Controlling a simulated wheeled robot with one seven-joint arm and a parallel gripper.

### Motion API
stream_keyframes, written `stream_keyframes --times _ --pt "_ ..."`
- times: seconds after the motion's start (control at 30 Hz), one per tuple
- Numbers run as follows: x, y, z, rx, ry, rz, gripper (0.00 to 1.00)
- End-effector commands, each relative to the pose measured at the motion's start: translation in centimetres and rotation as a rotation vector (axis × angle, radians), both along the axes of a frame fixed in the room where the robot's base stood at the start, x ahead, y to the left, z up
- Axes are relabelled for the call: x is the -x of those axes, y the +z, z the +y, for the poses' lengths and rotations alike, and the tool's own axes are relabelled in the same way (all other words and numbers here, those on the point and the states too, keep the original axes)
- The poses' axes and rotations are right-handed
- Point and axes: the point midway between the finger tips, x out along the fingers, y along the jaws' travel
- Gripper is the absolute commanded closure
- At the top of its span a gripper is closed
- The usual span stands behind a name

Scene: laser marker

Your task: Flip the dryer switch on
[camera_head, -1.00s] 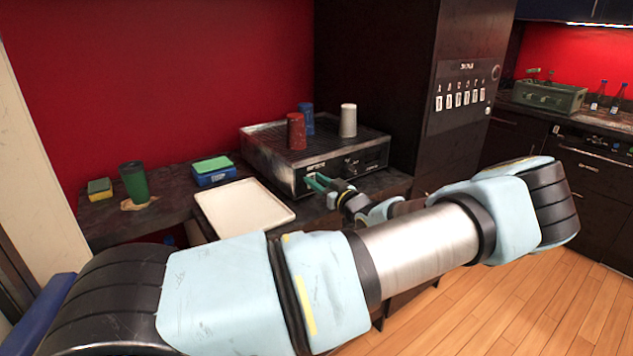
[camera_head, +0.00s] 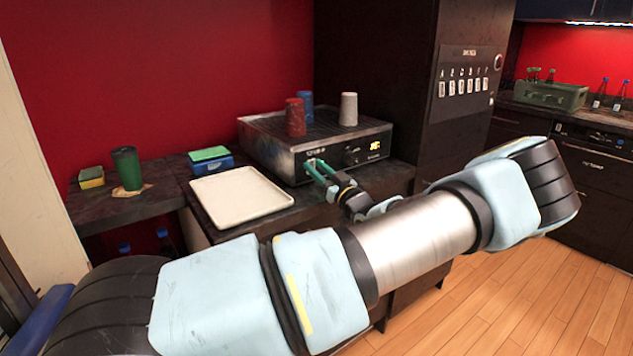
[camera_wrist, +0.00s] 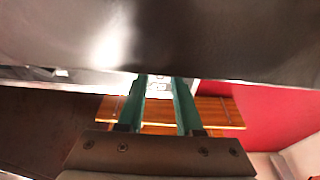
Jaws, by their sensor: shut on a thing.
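The dryer (camera_head: 290,158) is a dark metal box on the counter, with a front panel holding a knob and a small lit yellow display (camera_head: 375,146). My gripper (camera_head: 314,166) has its green fingertips against the left part of that panel, where the switch is. The fingers cover the switch in the head view. In the wrist view my gripper (camera_wrist: 159,84) has its two fingers slightly parted, tips at the edge of the dark dryer front (camera_wrist: 200,40). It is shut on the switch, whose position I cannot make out.
Red (camera_head: 295,117), blue and white (camera_head: 348,109) cups stand upside down on the dryer. A white tray (camera_head: 240,197) lies left of it, with a blue-green box (camera_head: 211,161), a green cup (camera_head: 128,168) and a sponge (camera_head: 91,177) further left. A switch panel (camera_head: 463,80) is on the cabinet at right.

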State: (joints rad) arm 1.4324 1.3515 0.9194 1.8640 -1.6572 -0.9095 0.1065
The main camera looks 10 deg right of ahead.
Motion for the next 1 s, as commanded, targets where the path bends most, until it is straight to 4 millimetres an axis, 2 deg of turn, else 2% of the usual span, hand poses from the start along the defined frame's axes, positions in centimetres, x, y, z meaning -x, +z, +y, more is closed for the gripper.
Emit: stream_keyframes --times 0.03,0.3,0.67,0.7,0.93,1.0 --pt "-0.04 -0.85 0.02 -0.008 0.000 -0.019 1.00" --pt "0.04 -0.50 -0.06 -0.044 -0.001 -0.091 1.00" --pt "0.06 -0.24 -0.08 -0.047 -0.001 -0.096 1.00" --pt "0.06 -0.25 -0.07 -0.047 -0.001 -0.096 0.61" --pt "0.07 -0.26 -0.06 -0.047 -0.001 -0.096 0.35" --pt "0.06 -0.26 -0.05 -0.047 -0.001 -0.096 0.35"
